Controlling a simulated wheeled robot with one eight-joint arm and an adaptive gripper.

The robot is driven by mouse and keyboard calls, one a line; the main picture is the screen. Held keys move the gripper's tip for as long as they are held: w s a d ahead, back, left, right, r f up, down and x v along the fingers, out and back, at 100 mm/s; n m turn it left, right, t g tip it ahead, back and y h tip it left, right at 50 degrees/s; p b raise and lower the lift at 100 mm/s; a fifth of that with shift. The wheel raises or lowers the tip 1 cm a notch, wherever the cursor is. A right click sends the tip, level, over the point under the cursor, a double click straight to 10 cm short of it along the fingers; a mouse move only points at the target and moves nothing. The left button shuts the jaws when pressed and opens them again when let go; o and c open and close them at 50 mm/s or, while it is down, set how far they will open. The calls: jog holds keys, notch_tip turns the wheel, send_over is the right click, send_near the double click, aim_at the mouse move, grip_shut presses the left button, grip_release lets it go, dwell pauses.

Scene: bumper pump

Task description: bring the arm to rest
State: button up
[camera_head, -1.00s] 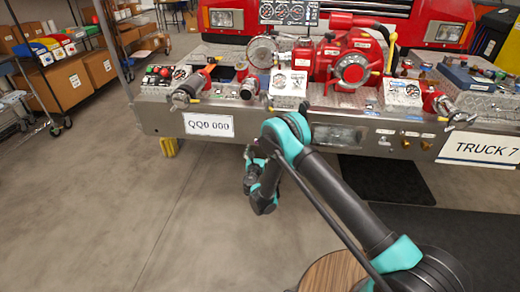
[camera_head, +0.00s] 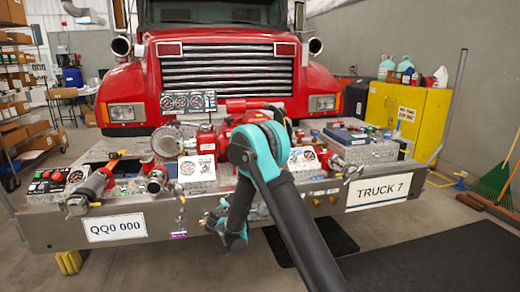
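My arm reaches in from the lower right and bends at a teal elbow in front of the red pump (camera_head: 238,122). My gripper (camera_head: 228,228) hangs in front of the bumper, between the QQ0 000 plate (camera_head: 115,227) and the TRUCK 7 plate (camera_head: 378,191). Its fingers are small and dark, so I cannot tell whether they are open or shut. I see nothing hanging from it. My arm hides part of the pump and the middle of the bumper.
The metal bumper deck (camera_head: 200,186) carries hoses, valves and gauges in front of the red truck (camera_head: 123,86). A yellow cabinet (camera_head: 430,101) and brooms (camera_head: 494,186) stand at the right. Shelves stand at the left. Black mats lie on the floor in front.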

jog(key=s+d+r+m+g, duration=0.2)
jog(key=s+d+m, duration=0.25)
jog(key=d, duration=0.35)
jog(key=s+d+r+m+g+h, duration=0.1)
jog(key=s+d+r+m+g, duration=0.2)
jog(key=s+d, duration=0.4)
jog(key=s+d+r+m, duration=0.2)
jog(key=s+d+m, duration=0.25)
jog(key=d, duration=0.55)
jog(key=s+d+f+m+g+y, duration=0.1)
jog(key=s+m, duration=0.5)
jog(key=s, duration=0.6)
jog(key=s+d+f+m+g+y, duration=0.2)
jog(key=s+d+m, duration=0.3)
jog(key=s, duration=0.8)
jog(key=shift+f+m+g, duration=0.3)
jog(key=shift+m+g, duration=0.3)
jog(key=shift+m, duration=0.2)
jog(key=shift+w, duration=0.1)
